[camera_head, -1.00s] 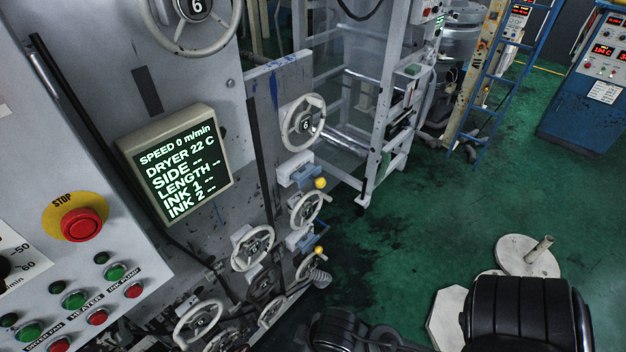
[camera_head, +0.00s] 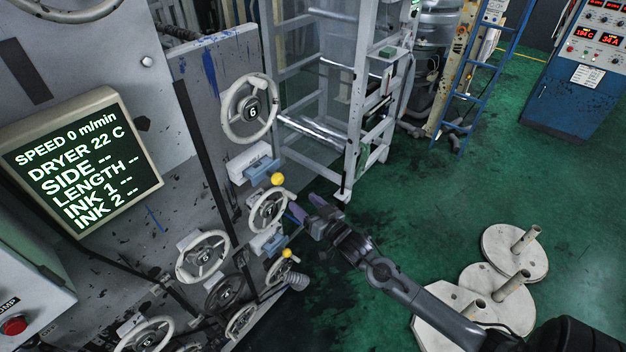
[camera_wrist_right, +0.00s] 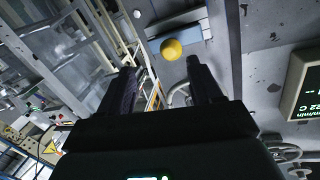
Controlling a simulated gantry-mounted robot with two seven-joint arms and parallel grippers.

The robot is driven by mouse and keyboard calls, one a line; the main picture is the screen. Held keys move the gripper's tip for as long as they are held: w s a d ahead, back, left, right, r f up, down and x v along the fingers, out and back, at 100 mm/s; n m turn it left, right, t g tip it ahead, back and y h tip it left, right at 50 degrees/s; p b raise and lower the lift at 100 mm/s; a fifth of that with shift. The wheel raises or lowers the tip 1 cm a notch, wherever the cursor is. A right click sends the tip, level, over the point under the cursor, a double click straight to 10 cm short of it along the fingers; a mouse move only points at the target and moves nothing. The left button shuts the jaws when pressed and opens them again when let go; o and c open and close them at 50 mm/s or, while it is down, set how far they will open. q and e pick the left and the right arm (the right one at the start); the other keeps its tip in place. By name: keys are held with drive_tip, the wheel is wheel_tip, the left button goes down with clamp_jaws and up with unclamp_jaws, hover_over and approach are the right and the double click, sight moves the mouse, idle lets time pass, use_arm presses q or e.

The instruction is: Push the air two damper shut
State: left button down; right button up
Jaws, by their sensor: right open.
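Two damper handles with yellow knobs stand on the grey machine side in the head view: an upper yellow knob (camera_head: 277,179) on a blue and white slide (camera_head: 262,167), and a lower yellow knob (camera_head: 287,254) near another blue slide (camera_head: 266,240). I cannot read which one is air two. My right gripper (camera_head: 306,208) is open and empty, just right of the handwheel between the two knobs. In the right wrist view a yellow knob (camera_wrist_right: 171,49) shows beyond the gap between the open fingertips (camera_wrist_right: 160,72), apart from them. My left gripper is not in view.
Several numbered handwheels, such as the large one (camera_head: 250,108), stick out around the dampers. A display box (camera_head: 80,160) is at the left. A white metal frame (camera_head: 360,120) stands behind the gripper. Round weights (camera_head: 515,250) lie on the green floor at the lower right.

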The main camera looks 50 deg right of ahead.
sight(281, 182)
drive_tip(key=shift+t, duration=0.3)
drive_tip(key=w, duration=0.3)
drive_tip(key=w+r+p, duration=0.1)
drive_tip(key=w, duration=0.3)
drive_tip(key=w+r, duration=0.1)
drive_tip(key=w, duration=0.2)
drive_tip(key=shift+w, duration=0.25)
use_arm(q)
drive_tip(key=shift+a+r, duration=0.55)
use_arm(e)
drive_tip(key=shift+w+d+f, duration=0.1)
drive_tip(key=shift+w+d, duration=0.1)
drive_tip(key=shift+w, duration=0.75)
clamp_jaws()
